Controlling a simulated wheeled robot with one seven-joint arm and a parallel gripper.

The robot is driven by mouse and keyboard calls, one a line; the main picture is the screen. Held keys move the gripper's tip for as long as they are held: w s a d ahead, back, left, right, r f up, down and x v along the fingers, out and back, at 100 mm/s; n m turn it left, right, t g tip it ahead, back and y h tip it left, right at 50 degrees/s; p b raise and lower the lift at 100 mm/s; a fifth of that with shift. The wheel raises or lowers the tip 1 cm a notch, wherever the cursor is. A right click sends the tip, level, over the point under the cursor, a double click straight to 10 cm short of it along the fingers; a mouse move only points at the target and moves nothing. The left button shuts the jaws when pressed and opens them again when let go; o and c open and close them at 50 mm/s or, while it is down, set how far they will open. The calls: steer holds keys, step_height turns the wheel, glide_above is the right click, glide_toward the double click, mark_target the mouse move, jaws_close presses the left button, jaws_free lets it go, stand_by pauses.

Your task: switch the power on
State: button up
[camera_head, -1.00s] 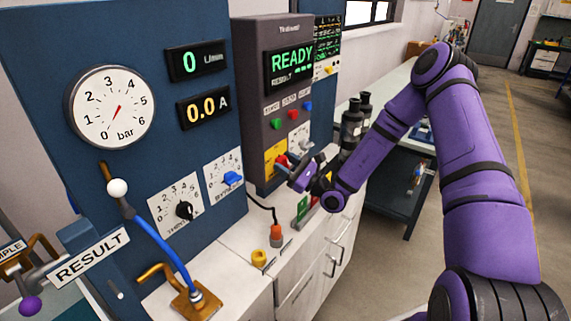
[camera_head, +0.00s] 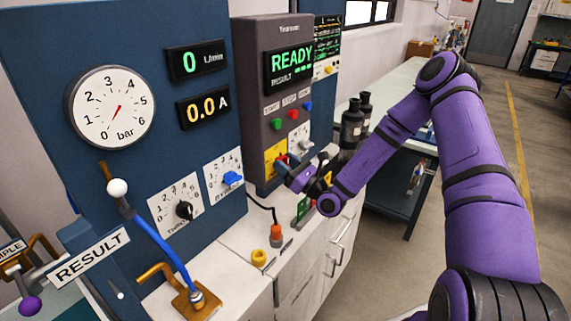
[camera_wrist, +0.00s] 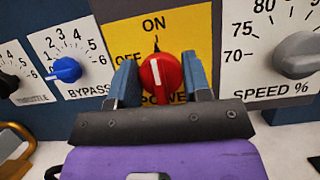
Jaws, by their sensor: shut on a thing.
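The red power knob (camera_wrist: 161,76) sits on a yellow plate (camera_wrist: 190,32) marked ON, OFF and POWER in the wrist view. Its white line points nearly straight up, toward ON, leaning slightly left. My gripper (camera_wrist: 161,82) has one blue-grey finger on each side of the knob and is shut on it. In the head view my gripper (camera_head: 290,172) is at the yellow plate (camera_head: 271,157) low on the grey cabinet, and hides most of the knob. The display (camera_head: 291,66) above reads READY.
A blue bypass knob (camera_wrist: 66,70) is to the left and a grey speed knob (camera_wrist: 297,56) to the right of the plate. Green, red and blue buttons sit above. Dark bottles (camera_head: 352,125) stand behind my gripper. The counter (camera_head: 240,240) holds an orange plug (camera_head: 276,236).

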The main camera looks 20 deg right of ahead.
steer(key=o, duration=0.9)
steer(key=shift+c, duration=0.2)
steer(key=shift+s+d, duration=0.1)
steer(key=v, duration=1)
steer(key=shift+s+f, duration=0.2)
steer(key=shift+s, duration=0.05)
steer(key=shift+d, duration=0.15)
